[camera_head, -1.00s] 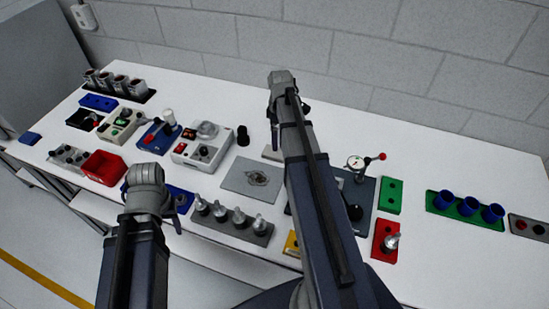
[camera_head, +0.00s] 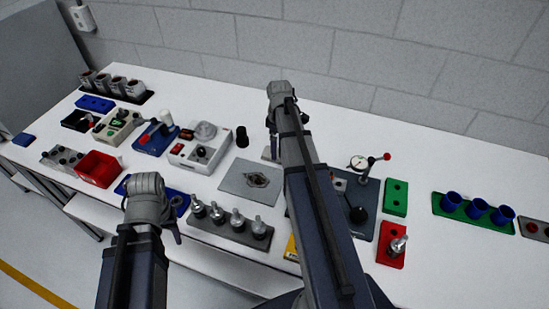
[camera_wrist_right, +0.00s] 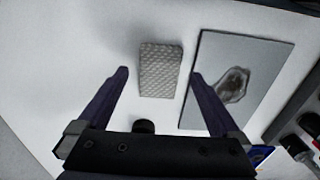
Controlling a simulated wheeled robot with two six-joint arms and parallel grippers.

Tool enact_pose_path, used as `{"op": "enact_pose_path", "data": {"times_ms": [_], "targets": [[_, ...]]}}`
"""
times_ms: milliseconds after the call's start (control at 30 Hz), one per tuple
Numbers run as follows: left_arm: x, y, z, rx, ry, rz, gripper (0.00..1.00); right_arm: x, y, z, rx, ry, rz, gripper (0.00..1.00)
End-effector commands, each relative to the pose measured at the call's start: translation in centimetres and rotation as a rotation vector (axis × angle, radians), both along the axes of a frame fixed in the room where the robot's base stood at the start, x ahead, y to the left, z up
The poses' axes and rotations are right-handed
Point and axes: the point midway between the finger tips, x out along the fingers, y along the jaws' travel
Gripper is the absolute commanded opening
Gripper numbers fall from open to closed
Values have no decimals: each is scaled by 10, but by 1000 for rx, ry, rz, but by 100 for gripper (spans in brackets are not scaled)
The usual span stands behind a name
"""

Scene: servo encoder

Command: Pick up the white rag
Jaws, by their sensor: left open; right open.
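The white rag (camera_wrist_right: 161,68) shows in the right wrist view as a light grey-white, textured rectangle lying flat on the white table. In the head view only a small pale edge of it (camera_head: 268,154) shows, mostly hidden by my right arm. My right gripper (camera_wrist_right: 160,76) is open and empty, with the rag in view between its two spread fingers; it does not grip the rag. In the head view my right gripper (camera_head: 284,125) is over the table's middle. My left gripper (camera_head: 176,220) is open and empty near the table's front edge.
A grey plate with a dark mark (camera_wrist_right: 236,82) lies right beside the rag. A small black cylinder (camera_head: 242,137) stands close by. A control box (camera_head: 201,147), a red bin (camera_head: 98,169) and a row of metal pegs (camera_head: 232,225) stand left and front. The table behind the rag is clear.

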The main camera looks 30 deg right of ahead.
Motion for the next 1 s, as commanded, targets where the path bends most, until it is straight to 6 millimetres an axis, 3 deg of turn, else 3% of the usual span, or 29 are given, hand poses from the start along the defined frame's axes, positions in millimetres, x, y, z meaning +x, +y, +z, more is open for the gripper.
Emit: {"op": "enact_pose_path", "data": {"times_ms": [33,200,533,1000], "targets": [[0,0,-13,0,0,0,50,1,1,-13,0,0,0,100],[0,0,-33,0,0,0,50,2,1,-33,0,0,0,100],[0,0,-35,0,0,0,50,1,1,-35,0,0,0,100],[0,0,-35,0,0,0,50,2,1,-35,0,0,0,47]]}}
